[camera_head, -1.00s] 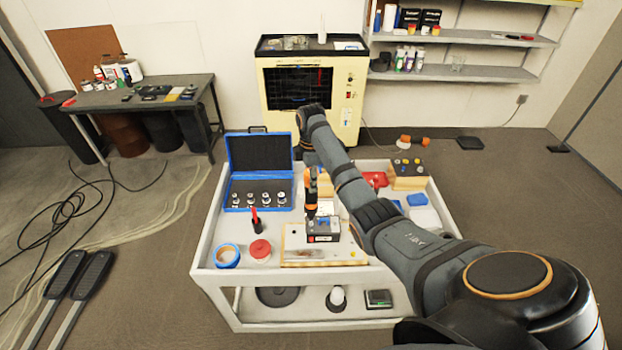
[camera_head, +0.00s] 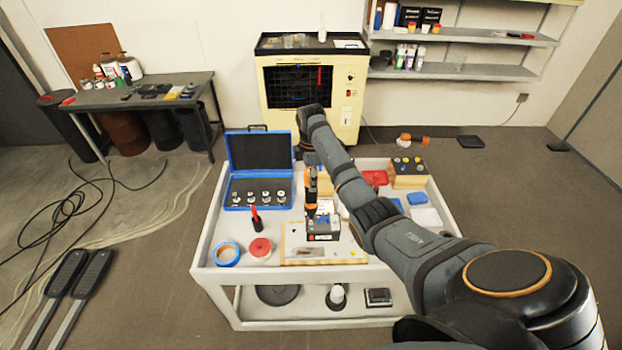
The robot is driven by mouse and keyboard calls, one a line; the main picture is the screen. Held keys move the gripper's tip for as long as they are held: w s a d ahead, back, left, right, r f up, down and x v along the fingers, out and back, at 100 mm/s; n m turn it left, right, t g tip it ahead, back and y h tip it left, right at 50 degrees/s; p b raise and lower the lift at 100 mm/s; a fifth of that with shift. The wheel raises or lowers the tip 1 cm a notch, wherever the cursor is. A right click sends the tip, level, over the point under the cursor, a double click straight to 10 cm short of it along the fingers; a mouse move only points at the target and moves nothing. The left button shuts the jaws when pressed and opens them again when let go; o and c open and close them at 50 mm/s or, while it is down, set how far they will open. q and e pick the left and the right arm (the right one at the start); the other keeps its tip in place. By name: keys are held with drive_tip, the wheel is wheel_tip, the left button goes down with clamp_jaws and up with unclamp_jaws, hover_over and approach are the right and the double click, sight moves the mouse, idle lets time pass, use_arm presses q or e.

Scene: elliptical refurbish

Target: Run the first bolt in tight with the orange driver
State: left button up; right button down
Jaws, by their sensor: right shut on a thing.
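The orange driver (camera_head: 311,183) stands upright over the middle of the white cart, its lower end at a dark block-shaped part (camera_head: 323,229). That part sits on a wooden board (camera_head: 296,245). My right arm reaches in from the lower right. My right gripper (camera_head: 311,172) is shut on the driver's upper part; its fingers are small and partly hidden by the arm. The bolt is too small or hidden under the driver to make out. My left gripper is not in view.
On the white cart (camera_head: 207,252) stand an open blue case (camera_head: 258,153) with sockets, blue tape (camera_head: 227,254), a red-topped roll (camera_head: 260,248) and a dark cup (camera_head: 256,222) with a red-handled tool. Wooden block (camera_head: 408,181), red item (camera_head: 374,177) and blue-white boxes (camera_head: 425,217) lie right.

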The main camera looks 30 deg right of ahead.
idle(0.5)
drive_tip(key=shift+r, duration=1.45)
drive_tip(key=shift+w+r, duration=0.2)
drive_tip(key=shift+r, duration=0.3)
drive_tip(key=r, duration=0.4)
drive_tip(key=shift+s+r, duration=0.25)
drive_tip(key=shift+r, duration=0.2)
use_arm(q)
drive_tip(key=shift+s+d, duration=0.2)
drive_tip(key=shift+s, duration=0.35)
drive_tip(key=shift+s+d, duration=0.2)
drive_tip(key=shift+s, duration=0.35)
use_arm(e)
drive_tip(key=shift+w, duration=0.1)
